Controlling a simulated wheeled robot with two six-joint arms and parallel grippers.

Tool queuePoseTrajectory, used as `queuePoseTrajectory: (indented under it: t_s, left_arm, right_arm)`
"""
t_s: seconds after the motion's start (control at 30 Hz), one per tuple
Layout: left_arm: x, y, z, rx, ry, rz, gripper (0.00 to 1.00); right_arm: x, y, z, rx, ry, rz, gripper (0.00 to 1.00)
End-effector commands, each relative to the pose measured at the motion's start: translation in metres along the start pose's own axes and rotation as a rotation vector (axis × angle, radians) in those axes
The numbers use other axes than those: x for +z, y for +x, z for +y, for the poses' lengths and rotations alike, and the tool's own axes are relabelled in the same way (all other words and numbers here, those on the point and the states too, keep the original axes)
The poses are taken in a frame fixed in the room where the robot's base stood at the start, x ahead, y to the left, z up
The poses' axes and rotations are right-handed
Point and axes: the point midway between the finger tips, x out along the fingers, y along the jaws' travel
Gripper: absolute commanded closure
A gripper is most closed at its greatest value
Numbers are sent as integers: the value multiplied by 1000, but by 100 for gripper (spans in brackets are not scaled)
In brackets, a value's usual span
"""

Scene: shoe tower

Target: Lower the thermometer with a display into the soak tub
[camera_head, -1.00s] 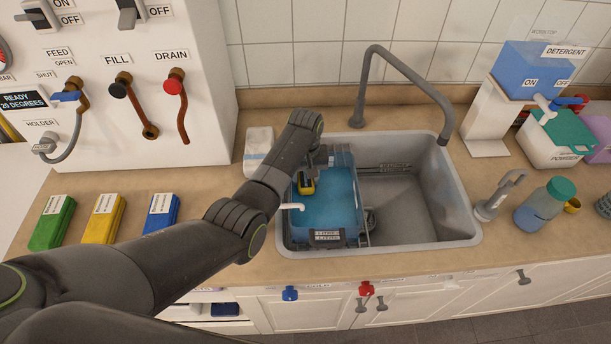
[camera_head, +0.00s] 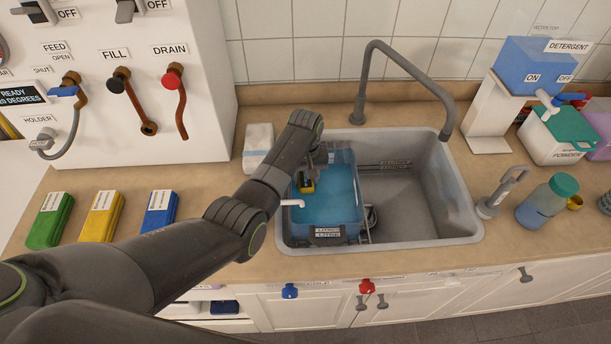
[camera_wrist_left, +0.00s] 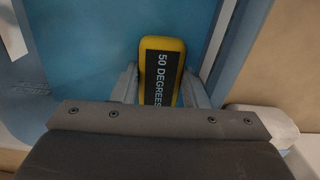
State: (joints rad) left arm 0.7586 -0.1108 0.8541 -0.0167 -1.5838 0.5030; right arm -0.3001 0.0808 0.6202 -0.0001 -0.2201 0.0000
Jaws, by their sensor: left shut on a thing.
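The thermometer (camera_head: 307,186) is yellow with a black display. In the left wrist view the thermometer (camera_wrist_left: 161,72) reads "50 DEGREES". My left gripper (camera_head: 312,172) is shut on it, with one finger on each side. The soak tub (camera_head: 340,200) is a clear tub with blue liquid, standing in the left part of the sink. The thermometer is over the tub's left side; its lower end is hidden, so I cannot tell how deep it sits. The tub also shows in the left wrist view (camera_wrist_left: 85,50). My right gripper is not in view.
The sink (camera_head: 415,205) has free room right of the tub, under a grey faucet (camera_head: 375,50). A white spout (camera_head: 291,203) sticks out at the tub's left. Green (camera_head: 50,220), yellow (camera_head: 103,215) and blue (camera_head: 160,212) blocks lie on the counter at left.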

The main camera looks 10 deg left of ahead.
Motion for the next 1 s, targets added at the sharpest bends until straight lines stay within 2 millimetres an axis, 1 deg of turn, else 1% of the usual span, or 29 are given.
queuePoseTrajectory:
  t_s: [0.8,1.0]
  left_arm:
    - [0,13,0,0,0,1,83]
    - [0,12,0,0,0,0,83]
  right_arm:
    - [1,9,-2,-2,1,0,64]
    - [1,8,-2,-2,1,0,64]
